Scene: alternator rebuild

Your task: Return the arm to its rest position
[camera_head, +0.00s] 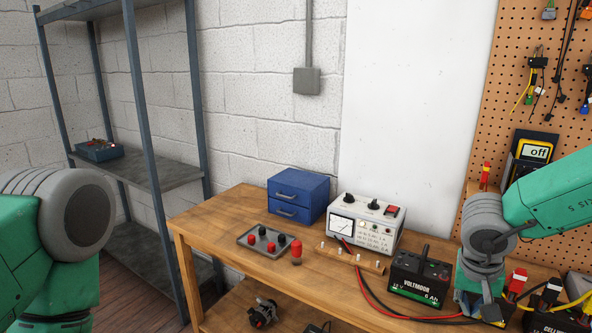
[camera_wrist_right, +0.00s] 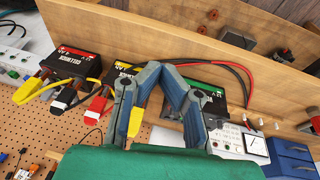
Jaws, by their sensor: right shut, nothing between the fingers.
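My right arm (camera_head: 548,196) comes in from the right and bends down over the right part of the workbench (camera_head: 215,222). My right gripper (camera_head: 492,312) is low beside the black and green battery (camera_head: 419,278); arm links partly cover it. In the right wrist view the fingers of this gripper (camera_wrist_right: 160,72) are shut and empty, with batteries and cables behind them. Only a thick link of my left arm (camera_head: 70,225) shows at the left edge; the left gripper is out of view.
A power supply (camera_head: 364,222), blue drawers (camera_head: 298,197) and a tray of red and black knobs (camera_head: 268,241) stand on the bench. Red and black cables (camera_head: 372,292) run near the battery. More batteries with clamps (camera_head: 549,293) crowd the right. A metal shelf (camera_head: 150,172) stands left.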

